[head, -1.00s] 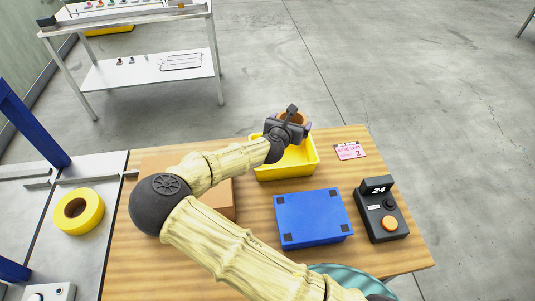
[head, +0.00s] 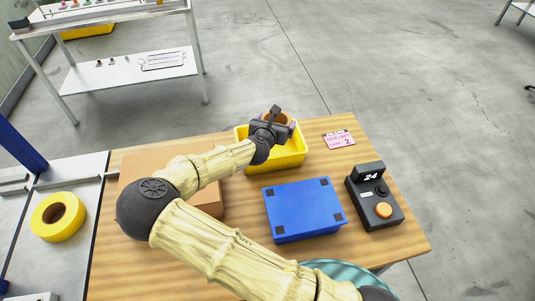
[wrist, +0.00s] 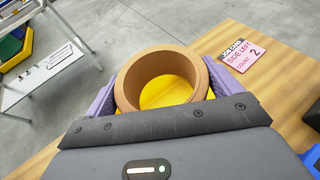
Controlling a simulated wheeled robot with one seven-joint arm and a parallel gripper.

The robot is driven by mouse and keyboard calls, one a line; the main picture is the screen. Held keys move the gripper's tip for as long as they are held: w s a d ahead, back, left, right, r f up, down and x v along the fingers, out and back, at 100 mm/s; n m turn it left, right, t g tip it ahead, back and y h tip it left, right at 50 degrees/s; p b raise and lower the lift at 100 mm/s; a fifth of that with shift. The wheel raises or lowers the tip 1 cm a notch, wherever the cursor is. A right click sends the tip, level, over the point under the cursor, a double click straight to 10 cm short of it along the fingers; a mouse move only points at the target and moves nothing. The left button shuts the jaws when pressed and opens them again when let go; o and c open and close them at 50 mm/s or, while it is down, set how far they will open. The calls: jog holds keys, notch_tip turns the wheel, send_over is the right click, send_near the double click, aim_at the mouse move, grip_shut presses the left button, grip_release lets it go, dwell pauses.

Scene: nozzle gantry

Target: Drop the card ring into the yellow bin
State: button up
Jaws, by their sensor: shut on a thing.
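The card ring (wrist: 126,88) is a brown cardboard tube section. In the wrist view it sits between the purple fingers of my gripper (wrist: 160,92), which is shut on it. In the head view the ring (head: 277,117) shows partly behind my gripper (head: 274,126), over the far part of the yellow bin (head: 290,160). The yellow bin stands on the wooden table. Through the ring's opening the wrist view shows yellow below. My gripper hides part of the bin's inside and of the ring.
A blue box (head: 303,208) lies in front of the bin, with a dark device (head: 375,197) to its right. A pink card (head: 339,139) lies right of the bin. A cardboard box (head: 140,165) is at left, partly behind my arm. A yellow tape roll (head: 44,225) lies further left.

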jog(key=shift+f, duration=0.55)
jog(key=o, duration=0.7)
jog(key=b+v, duration=0.1)
jog(key=v, duration=1.6)
jog(key=shift+s, duration=0.2)
jog(key=shift+a, duration=0.15)
